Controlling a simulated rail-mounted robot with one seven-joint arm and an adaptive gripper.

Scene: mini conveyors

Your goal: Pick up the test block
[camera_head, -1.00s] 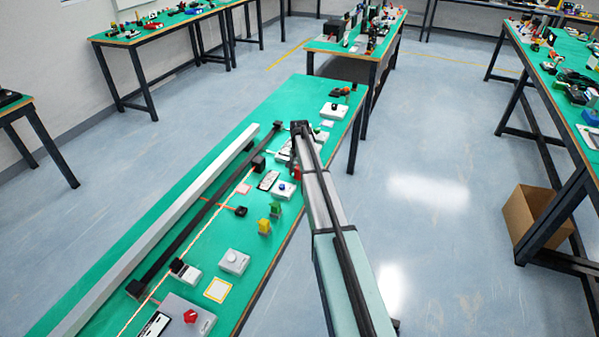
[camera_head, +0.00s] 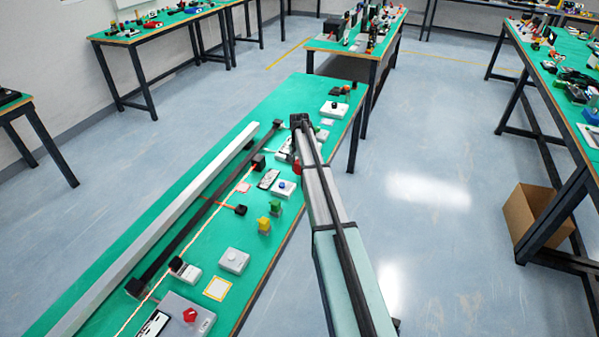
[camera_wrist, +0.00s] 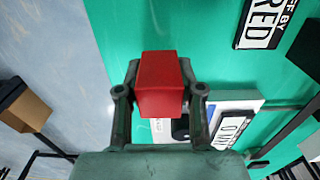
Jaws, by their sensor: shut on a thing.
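The test block, a red cuboid (camera_wrist: 161,84), is held between the two fingers of my gripper (camera_wrist: 160,92) in the wrist view. The fingers press on its left and right sides. Below it in the wrist view are the green bench top (camera_wrist: 190,28) and a white-and-blue device. In the head view a small part of the red block (camera_head: 297,168) shows beside my arm, over the right edge of the bench. My fingers are mostly hidden behind the arm there.
The bench carries a long dark conveyor (camera_head: 205,210), a pale rail (camera_head: 150,235), yellow and green blocks (camera_head: 264,225), a grey button box (camera_head: 234,261) and a yellow-framed white square (camera_head: 217,289).

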